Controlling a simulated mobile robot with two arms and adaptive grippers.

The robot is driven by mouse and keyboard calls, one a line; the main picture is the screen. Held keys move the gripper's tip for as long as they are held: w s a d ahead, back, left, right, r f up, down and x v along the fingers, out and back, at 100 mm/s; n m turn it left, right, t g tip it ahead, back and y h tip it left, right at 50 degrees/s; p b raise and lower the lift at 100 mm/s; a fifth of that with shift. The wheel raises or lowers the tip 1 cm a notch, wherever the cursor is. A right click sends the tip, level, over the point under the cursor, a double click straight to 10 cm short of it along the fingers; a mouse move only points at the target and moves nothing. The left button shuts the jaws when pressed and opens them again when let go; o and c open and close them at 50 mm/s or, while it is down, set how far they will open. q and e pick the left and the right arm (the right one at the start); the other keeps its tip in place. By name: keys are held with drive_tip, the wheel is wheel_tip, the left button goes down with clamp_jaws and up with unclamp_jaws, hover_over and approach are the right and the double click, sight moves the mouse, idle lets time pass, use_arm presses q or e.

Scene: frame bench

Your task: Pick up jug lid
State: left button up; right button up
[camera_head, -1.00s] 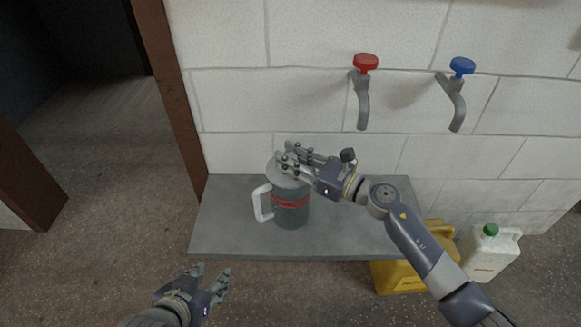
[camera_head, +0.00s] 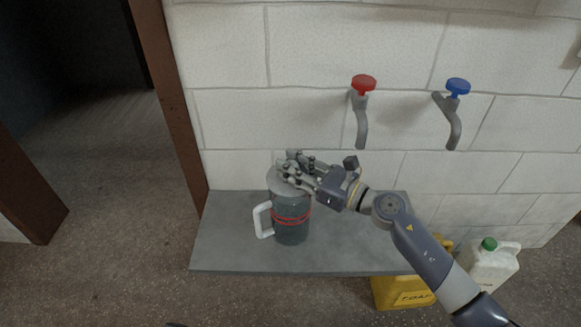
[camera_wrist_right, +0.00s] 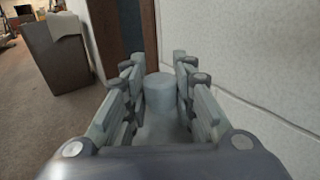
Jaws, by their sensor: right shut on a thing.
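The jug (camera_head: 291,226) is a dark grey-green cylinder with red bands and a white handle on its left. It stands upright on the grey bench. The grey jug lid (camera_head: 277,184) is at the jug's top, partly hidden by fingers; I cannot tell whether there is a gap below it. My right gripper (camera_head: 291,172) reaches in from the right and is shut on the lid. In the right wrist view the lid's round grey knob (camera_wrist_right: 160,93) is between the fingers. My left gripper is out of view.
The grey bench (camera_head: 225,245) is otherwise clear. A red-handled tap (camera_head: 362,100) and a blue-handled tap (camera_head: 455,105) stick out of the white block wall above. A yellow can (camera_head: 392,291) and a white can with green cap (camera_head: 490,268) stand on the floor at right.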

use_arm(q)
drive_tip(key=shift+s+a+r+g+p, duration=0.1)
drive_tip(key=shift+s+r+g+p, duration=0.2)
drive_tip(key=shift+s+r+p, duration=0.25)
use_arm(e)
drive_tip(key=s+d, duration=0.3)
drive_tip(key=s, duration=0.4)
drive_tip(key=s+d+r, duration=0.1)
drive_tip(key=s+d, duration=0.2)
drive_tip(key=s, duration=0.4)
